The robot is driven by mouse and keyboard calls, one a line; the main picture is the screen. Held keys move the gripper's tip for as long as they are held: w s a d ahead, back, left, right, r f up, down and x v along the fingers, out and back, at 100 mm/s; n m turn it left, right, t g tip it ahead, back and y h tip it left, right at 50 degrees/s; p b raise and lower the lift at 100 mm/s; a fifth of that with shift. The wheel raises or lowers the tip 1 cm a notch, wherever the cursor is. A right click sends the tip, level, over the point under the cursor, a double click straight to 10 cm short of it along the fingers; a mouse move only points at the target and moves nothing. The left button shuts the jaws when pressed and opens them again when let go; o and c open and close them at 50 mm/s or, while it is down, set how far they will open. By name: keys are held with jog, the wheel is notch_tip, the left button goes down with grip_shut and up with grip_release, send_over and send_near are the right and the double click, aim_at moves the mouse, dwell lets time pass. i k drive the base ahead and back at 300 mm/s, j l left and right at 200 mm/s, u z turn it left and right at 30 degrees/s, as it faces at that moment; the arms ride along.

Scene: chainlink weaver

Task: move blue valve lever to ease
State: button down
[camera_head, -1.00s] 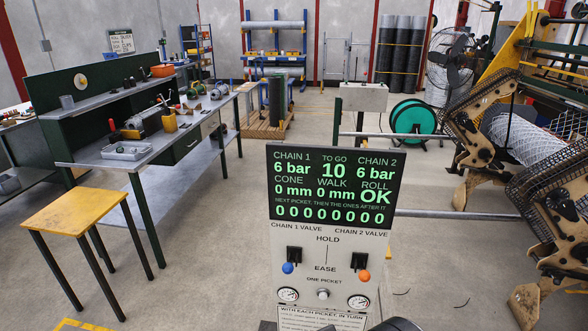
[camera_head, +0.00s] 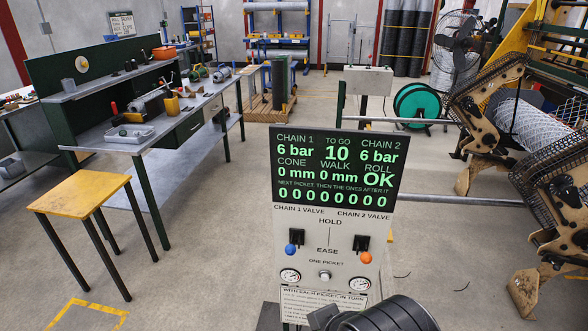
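The blue valve lever (camera_head: 290,249) is on the left of the control panel (camera_head: 311,237), under the "CHAIN 1 VALVE" label. Its blue knob sits just below a black mount, level with the word EASE and below the word HOLD. Which setting it is in I cannot tell for sure. An orange-knobbed lever (camera_head: 366,257) sits likewise on the right, under "CHAIN 2 VALVE". A dark rounded part of my arm (camera_head: 385,315) shows at the bottom edge, below the panel's right side. My gripper's fingers are not in view.
The screen (camera_head: 333,165) above reads 6 bar for both chains. Two gauges and a button (camera_head: 325,275) sit below the levers. A yellow stool (camera_head: 80,192) and workbench (camera_head: 150,150) stand left. The weaving machine (camera_head: 490,120) stands right. Floor between stool and panel is clear.

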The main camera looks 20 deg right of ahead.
aim_at(290, 249)
jog(key=i+j, duration=0.2)
jog(key=i, duration=0.2)
jog(key=i+j, duration=0.15)
jog(key=i, duration=0.3)
